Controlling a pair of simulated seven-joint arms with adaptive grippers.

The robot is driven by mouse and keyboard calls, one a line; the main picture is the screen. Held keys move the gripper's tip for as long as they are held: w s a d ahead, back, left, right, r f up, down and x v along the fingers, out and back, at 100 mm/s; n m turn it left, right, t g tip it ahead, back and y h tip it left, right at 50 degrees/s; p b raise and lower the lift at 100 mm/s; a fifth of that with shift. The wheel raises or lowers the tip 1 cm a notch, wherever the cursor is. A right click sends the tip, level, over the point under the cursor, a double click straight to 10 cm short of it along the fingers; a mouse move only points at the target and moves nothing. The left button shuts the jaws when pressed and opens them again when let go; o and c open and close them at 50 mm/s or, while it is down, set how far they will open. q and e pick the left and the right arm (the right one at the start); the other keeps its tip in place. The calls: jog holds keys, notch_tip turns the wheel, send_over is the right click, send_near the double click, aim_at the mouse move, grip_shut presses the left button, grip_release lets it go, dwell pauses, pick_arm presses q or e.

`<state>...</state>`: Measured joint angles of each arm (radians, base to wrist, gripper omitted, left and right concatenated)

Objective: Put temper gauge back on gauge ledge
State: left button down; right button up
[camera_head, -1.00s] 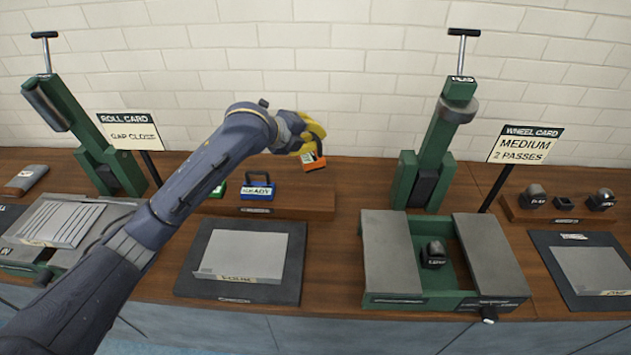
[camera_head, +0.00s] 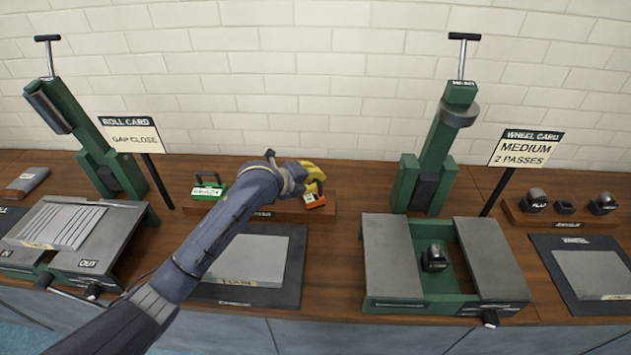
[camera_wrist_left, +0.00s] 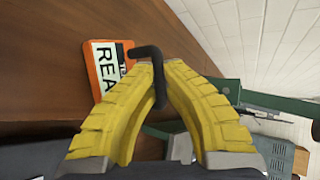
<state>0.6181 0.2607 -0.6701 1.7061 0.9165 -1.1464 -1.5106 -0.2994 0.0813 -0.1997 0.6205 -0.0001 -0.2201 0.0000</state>
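My left gripper (camera_head: 314,178), with yellow fingers, is shut on the black handle of an orange gauge (camera_head: 316,201). In the left wrist view the handle passes between the fingertips (camera_wrist_left: 158,75), and the orange gauge (camera_wrist_left: 103,68) shows a white face reading "REA", partly covered by a finger. The gauge is at the right end of the wooden gauge ledge (camera_head: 295,216); I cannot tell whether it touches it. A green gauge (camera_head: 208,187) stands on the ledge's left part. My left arm hides the middle of the ledge. My right gripper is not in view.
A dark mat with a grey plate (camera_head: 265,258) lies in front of the ledge, partly under my arm. A green wheel stand (camera_head: 430,170) and its bed (camera_head: 392,262) are to the right. The roll card (camera_head: 133,135) stands behind, left. Bare wood lies right of the ledge.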

pick_arm(q)
jog(key=shift+f, duration=0.55)
jog(key=c, duration=1.6)
grip_release()
jog(key=shift+o, duration=0.2)
jog(key=v, duration=1.2)
